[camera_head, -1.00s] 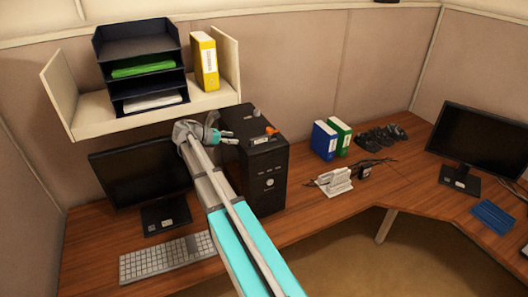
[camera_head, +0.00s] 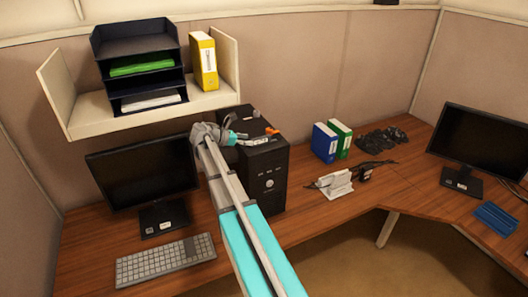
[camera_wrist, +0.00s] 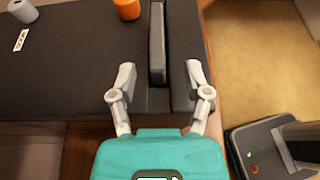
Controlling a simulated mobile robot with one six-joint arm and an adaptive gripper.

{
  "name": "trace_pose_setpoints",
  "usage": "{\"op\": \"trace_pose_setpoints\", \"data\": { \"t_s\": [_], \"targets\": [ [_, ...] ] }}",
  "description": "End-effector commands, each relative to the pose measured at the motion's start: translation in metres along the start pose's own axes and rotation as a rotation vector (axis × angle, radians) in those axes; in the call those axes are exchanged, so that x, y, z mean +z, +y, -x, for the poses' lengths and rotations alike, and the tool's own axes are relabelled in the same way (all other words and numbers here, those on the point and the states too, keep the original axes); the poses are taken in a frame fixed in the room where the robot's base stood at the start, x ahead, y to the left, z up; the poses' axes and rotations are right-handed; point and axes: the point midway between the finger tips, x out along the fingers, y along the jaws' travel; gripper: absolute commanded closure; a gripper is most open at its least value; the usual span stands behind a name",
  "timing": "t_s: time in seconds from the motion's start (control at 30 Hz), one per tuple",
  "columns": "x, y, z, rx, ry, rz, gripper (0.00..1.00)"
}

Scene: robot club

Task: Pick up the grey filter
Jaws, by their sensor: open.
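A small grey cylinder (camera_wrist: 22,10), which looks like the grey filter, stands on the black computer tower (camera_wrist: 70,65) at the upper left of the wrist view. In the head view a small grey piece (camera_head: 257,113) shows at the back of the tower's top. My gripper (camera_wrist: 160,74) is open and empty, with its fingers apart over the tower's edge. A dark upright ridge (camera_wrist: 157,40) lies ahead between the fingers. The cylinder is off to the left, beyond the fingers. In the head view my gripper (camera_head: 238,138) is at the tower's top.
An orange piece (camera_wrist: 127,9) stands on the tower near the cylinder. A monitor (camera_head: 140,175) is left of the tower, with a keyboard (camera_head: 165,261) in front. A shelf (camera_head: 85,122) hangs above. Blue and green binders (camera_head: 325,143) stand to the right.

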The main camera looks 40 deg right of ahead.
Motion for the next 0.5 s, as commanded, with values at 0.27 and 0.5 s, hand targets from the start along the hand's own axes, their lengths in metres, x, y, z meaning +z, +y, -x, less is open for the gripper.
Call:
{"op": "trace_pose_setpoints", "data": {
  "t_s": [0.27, 0.5],
  "targets": [
    [0.000, 0.001, -0.028, -0.002, 0.000, -0.001, 0.37],
    [0.001, 0.001, -0.048, 0.000, 0.000, 0.000, 0.37]
  ]
}}
